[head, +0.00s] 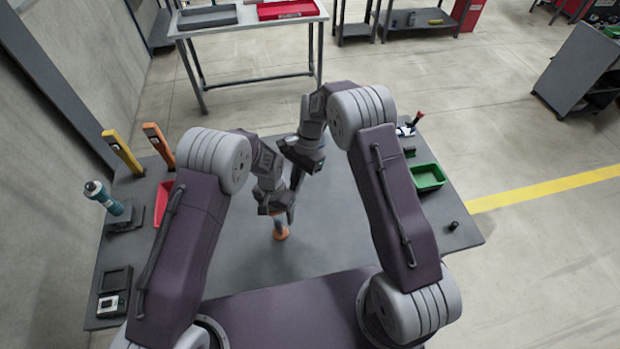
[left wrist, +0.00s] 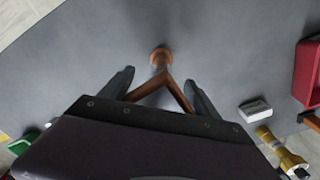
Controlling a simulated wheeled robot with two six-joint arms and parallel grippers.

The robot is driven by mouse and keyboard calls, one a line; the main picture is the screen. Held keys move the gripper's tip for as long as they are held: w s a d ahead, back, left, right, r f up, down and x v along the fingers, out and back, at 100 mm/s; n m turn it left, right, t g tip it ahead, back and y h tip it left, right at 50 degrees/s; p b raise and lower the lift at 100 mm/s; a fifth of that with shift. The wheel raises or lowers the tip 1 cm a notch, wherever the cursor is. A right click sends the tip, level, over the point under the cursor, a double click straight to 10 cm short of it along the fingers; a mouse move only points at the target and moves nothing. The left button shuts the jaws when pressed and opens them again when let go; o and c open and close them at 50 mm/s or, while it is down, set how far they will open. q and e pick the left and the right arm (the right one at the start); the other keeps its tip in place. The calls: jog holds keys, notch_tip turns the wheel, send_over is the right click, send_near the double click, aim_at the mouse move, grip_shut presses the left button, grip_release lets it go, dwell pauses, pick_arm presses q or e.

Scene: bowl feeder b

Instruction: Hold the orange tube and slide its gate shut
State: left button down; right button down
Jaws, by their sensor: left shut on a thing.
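A tall orange tube (head: 158,143) leans at the table's far left, beside a similar yellow one (head: 122,150). Its gate is too small to make out. My left gripper (head: 278,212) is far from it, pointing down near the table's middle. It is shut on a small orange piece (head: 281,235) with a round end low over the table; I cannot tell if it touches. In the left wrist view the piece's round end (left wrist: 160,57) lies beyond the fingers, with orange-brown bars in a V between them. My right gripper (head: 298,178) hangs just behind the left; its fingertips are unclear.
A red bin (head: 163,203) and a teal device (head: 104,197) stand at the left. A dark tray (head: 115,280) is at the front left, a green bin (head: 428,178) at the right. The table around the orange piece is clear.

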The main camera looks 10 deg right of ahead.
pick_arm(q)
jog(key=shift+w+d, duration=0.15)
pick_arm(e)
jog(key=w+d+r, duration=0.4)
jog(key=d+r, duration=0.2)
jog(key=r, duration=0.3)
jog(key=shift+w+r, duration=0.25)
jog(key=shift+r, duration=0.1)
pick_arm(q)
jog(key=shift+c, duration=0.3)
grip_release()
notch_tip(320, 180, up, 12)
jog(key=shift+r, duration=0.1)
jog(key=shift+s, duration=0.45)
jog(key=s+d, duration=0.1)
jog(key=s, duration=0.6)
jog(key=shift+b, duration=0.45)
pick_arm(e)
jog(key=shift+f, duration=0.4)
